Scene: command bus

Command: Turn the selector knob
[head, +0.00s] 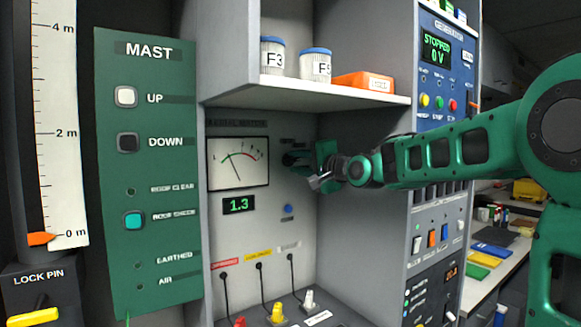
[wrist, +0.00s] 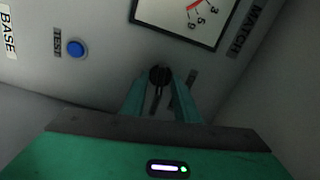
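The selector knob (wrist: 159,76) is a small black round knob on the grey panel, seen in the wrist view below the meter. My gripper (wrist: 160,84) has its two teal fingers close together, one on each side of the knob, and they look closed on it. A dark strip shows between the fingers below the knob. In the head view my gripper (head: 306,161) reaches in from the right to the panel, right of the meter. There the hand and fingers largely hide the knob.
A dial meter (head: 238,163) and a 1.3 readout (head: 239,205) are left of my gripper. A blue button (head: 288,210) is below it. A shelf (head: 300,96) with labelled tubs is above. Cable plugs (head: 277,313) stand at the panel's foot. A side wall (head: 367,215) is close on the right.

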